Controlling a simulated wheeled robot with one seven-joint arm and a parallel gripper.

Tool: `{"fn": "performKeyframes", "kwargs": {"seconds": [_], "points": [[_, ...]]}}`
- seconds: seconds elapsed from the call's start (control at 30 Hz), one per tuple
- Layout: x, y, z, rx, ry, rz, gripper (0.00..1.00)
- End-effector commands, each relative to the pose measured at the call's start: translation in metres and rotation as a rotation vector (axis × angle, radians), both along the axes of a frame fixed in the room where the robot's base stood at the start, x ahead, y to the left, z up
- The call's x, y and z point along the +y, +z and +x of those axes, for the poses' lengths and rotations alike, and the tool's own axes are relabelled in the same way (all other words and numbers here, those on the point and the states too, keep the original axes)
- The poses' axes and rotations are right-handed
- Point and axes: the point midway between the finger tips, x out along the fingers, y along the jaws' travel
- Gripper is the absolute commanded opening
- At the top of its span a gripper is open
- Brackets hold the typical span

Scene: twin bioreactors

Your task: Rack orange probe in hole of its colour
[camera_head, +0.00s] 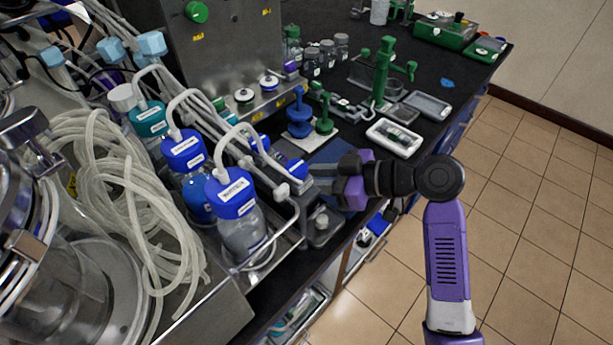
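My gripper (312,178) reaches in from the right, low over the near edge of the black bench, with its fingers pointing left. Its fingertips are beside a small blue part (296,168) at the metal tray; I cannot tell if they touch. The fingers are small and partly merged with the things behind them, so I cannot tell whether they are open or shut. I cannot make out an orange probe or an orange-marked rack hole in this view.
Blue-capped bottles (236,195) and coiled clear tubing (120,190) crowd the left. A blue stand (299,118), a green stand (384,75) and a white tray (394,138) stand behind my gripper. The tiled floor (530,210) at right is clear.

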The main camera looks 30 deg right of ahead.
Motion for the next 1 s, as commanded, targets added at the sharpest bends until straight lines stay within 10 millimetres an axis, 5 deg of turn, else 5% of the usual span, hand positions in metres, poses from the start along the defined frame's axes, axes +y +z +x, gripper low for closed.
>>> {"fn": "performKeyframes", "kwargs": {"seconds": [0.17,0.2,0.33,0.7,1.0], "points": [[0.0,-0.002,0.0,0.0,0.0,0.0,0.0],[0.0,-0.002,0.0,0.0,0.0,0.0,0.27],[0.0,-0.002,0.0,0.0,0.0,0.0,0.5],[-0.003,-0.001,-0.003,-0.001,-0.002,0.001,0.5],[-0.031,0.016,-0.034,-0.002,-0.004,-0.001,0.5]]}}
